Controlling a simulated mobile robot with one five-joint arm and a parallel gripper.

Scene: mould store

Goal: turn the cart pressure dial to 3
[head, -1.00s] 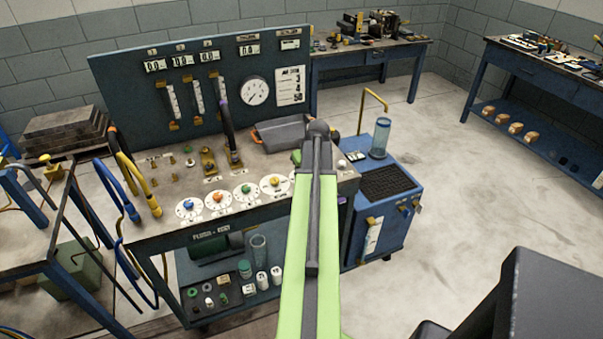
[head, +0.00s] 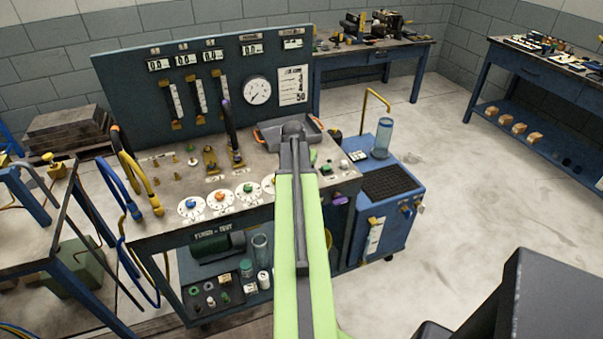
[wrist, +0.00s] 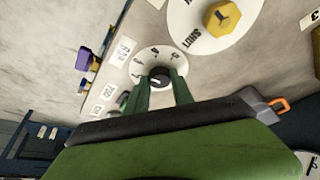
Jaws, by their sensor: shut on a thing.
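In the wrist view, a small black knob (wrist: 159,74) sits on a round white dial plate (wrist: 148,60) with dark numerals around it. I take this for the cart pressure dial; the numeral it points to is too small to read surely. My gripper (wrist: 161,84) is shut on the black knob, with a green finger on either side. The fingers hide the near part of the plate. In the head view my green arm reaches over the cart top (head: 165,222) and hides this dial and my fingertips.
A larger plate with a yellow knob (wrist: 222,18) lies close by in the wrist view. Blue, orange and green knobs stand in a row; the orange one (head: 219,196) is central. A round gauge (head: 257,91) is on the back panel. A blue cabinet (head: 385,222) stands right.

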